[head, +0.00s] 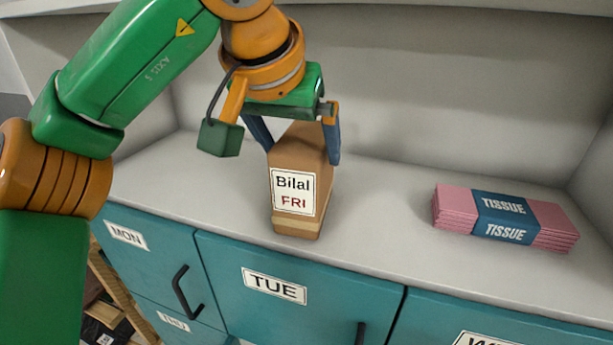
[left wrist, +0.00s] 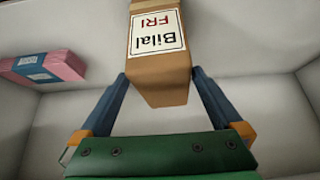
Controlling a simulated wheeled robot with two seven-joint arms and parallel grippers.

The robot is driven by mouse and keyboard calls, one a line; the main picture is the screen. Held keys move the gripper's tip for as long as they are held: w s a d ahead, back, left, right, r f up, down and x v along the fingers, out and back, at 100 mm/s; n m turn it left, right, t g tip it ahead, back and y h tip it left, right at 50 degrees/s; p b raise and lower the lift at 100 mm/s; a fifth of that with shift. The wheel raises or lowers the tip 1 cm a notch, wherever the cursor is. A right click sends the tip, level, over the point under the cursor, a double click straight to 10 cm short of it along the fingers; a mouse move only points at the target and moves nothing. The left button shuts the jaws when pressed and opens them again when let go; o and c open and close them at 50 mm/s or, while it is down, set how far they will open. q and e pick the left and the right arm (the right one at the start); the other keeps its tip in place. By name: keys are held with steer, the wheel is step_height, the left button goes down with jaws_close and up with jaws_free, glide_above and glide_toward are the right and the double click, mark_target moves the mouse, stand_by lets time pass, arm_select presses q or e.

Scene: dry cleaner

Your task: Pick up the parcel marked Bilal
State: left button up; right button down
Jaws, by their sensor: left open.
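The brown parcel (head: 317,172) stands upright on the grey counter, with a white label reading "Bilal FRI" on its front. My left gripper (head: 303,155) is above it, pointing down, with its blue fingers open on either side of the parcel's top. In the left wrist view the parcel (left wrist: 160,78) sits between the two fingertips (left wrist: 158,76), its label upside down. A narrow gap seems to show beside the fingers; contact cannot be made out. My right gripper is not in view.
A pink tissue pack (head: 505,218) with a blue band lies on the counter (head: 385,215) to the right. Teal drawers marked MON (head: 150,250), TUE (head: 290,300) and THU (head: 180,325) are below, with dark handles. The counter between parcel and tissue is clear.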

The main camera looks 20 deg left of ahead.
arm_select(q)
steer(key=x, duration=0.5)
steer(key=shift+w+a+r+p, duration=0.1)
steer(key=shift+a+p, duration=0.15)
steer(key=shift+p, duration=0.05)
steer(key=shift+d+r, duration=0.1)
steer(key=shift+c, duration=1.1)
steer(key=c, duration=1.3)
